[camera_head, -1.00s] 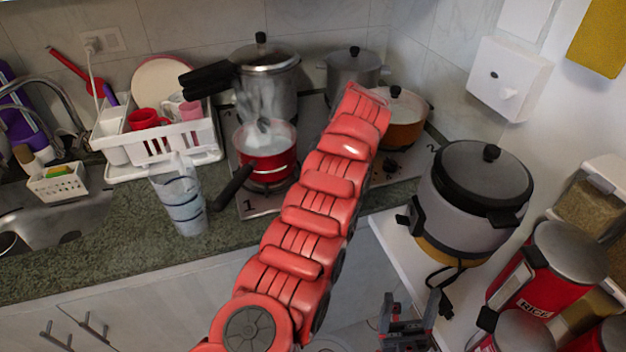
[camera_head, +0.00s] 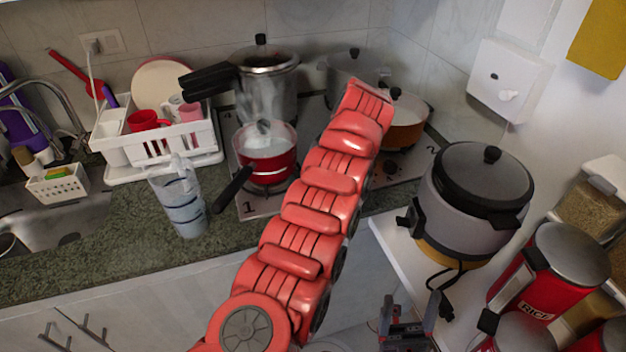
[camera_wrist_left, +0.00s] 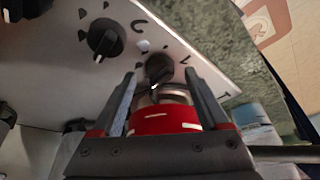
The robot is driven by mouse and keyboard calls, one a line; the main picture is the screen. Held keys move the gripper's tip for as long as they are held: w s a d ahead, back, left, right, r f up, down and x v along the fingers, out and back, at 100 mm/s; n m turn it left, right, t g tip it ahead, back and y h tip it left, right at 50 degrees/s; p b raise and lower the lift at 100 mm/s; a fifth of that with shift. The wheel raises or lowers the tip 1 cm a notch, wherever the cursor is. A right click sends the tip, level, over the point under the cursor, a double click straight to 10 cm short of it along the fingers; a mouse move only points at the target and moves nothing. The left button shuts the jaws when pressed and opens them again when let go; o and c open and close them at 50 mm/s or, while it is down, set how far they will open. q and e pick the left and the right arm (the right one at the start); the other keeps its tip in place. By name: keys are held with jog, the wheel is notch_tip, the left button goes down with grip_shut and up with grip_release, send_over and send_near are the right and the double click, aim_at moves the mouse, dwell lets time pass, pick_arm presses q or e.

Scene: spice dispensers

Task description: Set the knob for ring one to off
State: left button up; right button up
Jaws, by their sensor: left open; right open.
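The black knob (camera_wrist_left: 158,68) nearest the hob's corner mark shows in the left wrist view. My left gripper (camera_wrist_left: 160,80) is open, with a finger on either side of the line to this knob; I cannot tell whether either finger touches it. A second black knob (camera_wrist_left: 104,38) stands further left, clear of the fingers. In the head view my red left arm covers the left gripper and much of the knob area. The hob (camera_head: 262,205) shows a printed 1 at its near left corner. My right gripper (camera_head: 408,328) is open and empty, low beside the counter.
A red saucepan (camera_head: 268,168) with its black handle pointing forward stands on the hob. An orange pot (camera_head: 402,130) and a large steel pot (camera_head: 268,92) stand behind. A clear measuring jug (camera_head: 182,205) is left of the hob. A rice cooker (camera_head: 470,215) stands right.

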pick_arm(q)
jog(key=v, duration=0.5)
jog(key=shift+a+r, duration=0.1)
jog(key=shift+r, duration=0.15)
jog(key=p+v, duration=1.1)
jog(key=p, duration=0.1)
jog(key=shift+f, duration=0.15)
